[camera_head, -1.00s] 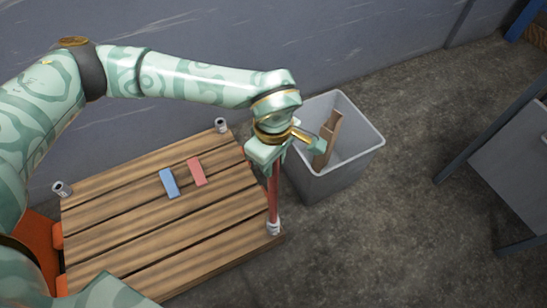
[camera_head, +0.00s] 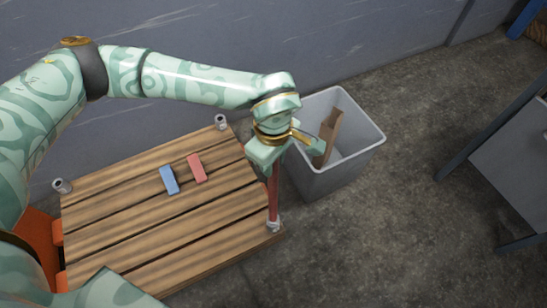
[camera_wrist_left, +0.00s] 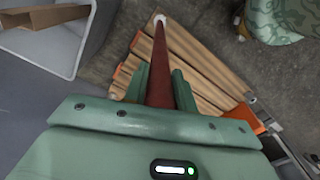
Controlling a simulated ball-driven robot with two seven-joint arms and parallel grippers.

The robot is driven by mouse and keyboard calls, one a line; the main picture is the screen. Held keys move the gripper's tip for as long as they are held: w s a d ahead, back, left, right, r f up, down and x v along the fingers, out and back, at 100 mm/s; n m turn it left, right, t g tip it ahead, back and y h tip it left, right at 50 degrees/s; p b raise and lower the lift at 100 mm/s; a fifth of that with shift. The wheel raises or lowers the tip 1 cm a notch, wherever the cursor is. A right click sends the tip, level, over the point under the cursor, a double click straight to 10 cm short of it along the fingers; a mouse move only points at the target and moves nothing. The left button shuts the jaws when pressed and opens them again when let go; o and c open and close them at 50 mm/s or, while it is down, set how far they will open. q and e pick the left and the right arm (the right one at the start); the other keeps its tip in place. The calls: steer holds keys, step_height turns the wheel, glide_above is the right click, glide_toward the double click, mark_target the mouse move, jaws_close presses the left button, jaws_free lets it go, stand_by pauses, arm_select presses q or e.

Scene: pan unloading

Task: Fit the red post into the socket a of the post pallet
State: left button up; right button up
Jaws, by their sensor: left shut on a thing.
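The red post (camera_head: 273,200) stands close to upright at the right front corner of the wooden post pallet (camera_head: 150,235). Its lower end meets the grey metal socket (camera_head: 273,227) there; I cannot tell how deep it sits. My left gripper (camera_head: 274,168) is shut on the post's upper part. In the left wrist view, the post (camera_wrist_left: 160,65) runs between the fingers to a pale socket ring (camera_wrist_left: 159,19). Other sockets stand at the back corner (camera_head: 221,123) and left corner (camera_head: 62,187), both empty. No letter marks are legible. My right gripper is out of view.
A blue block (camera_head: 169,181) and a pink-red block (camera_head: 197,169) lie on the pallet. A grey bin (camera_head: 345,170) with a brown piece (camera_head: 328,135) inside stands close behind the gripper. A grey table (camera_head: 515,160) is at the right; the floor between is clear.

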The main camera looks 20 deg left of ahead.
arm_select(q)
steer(key=shift+f, duration=1.15)
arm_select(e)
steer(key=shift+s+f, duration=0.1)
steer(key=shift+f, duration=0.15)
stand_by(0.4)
arm_select(q)
steer(key=o, duration=1.1)
step_height(320, 180, up, 8)
steer(key=p, duration=0.3)
steer(key=shift+f+p, duration=0.15)
steer(key=shift+p, duration=0.25)
step_height(320, 180, up, 4)
steer(key=shift+f+p, duration=0.1)
steer(key=shift+p, duration=0.9)
step_height(320, 180, up, 4)
steer(key=shift+f+p, duration=0.15)
steer(key=shift+p, duration=0.7)
steer(key=shift+r, duration=0.55)
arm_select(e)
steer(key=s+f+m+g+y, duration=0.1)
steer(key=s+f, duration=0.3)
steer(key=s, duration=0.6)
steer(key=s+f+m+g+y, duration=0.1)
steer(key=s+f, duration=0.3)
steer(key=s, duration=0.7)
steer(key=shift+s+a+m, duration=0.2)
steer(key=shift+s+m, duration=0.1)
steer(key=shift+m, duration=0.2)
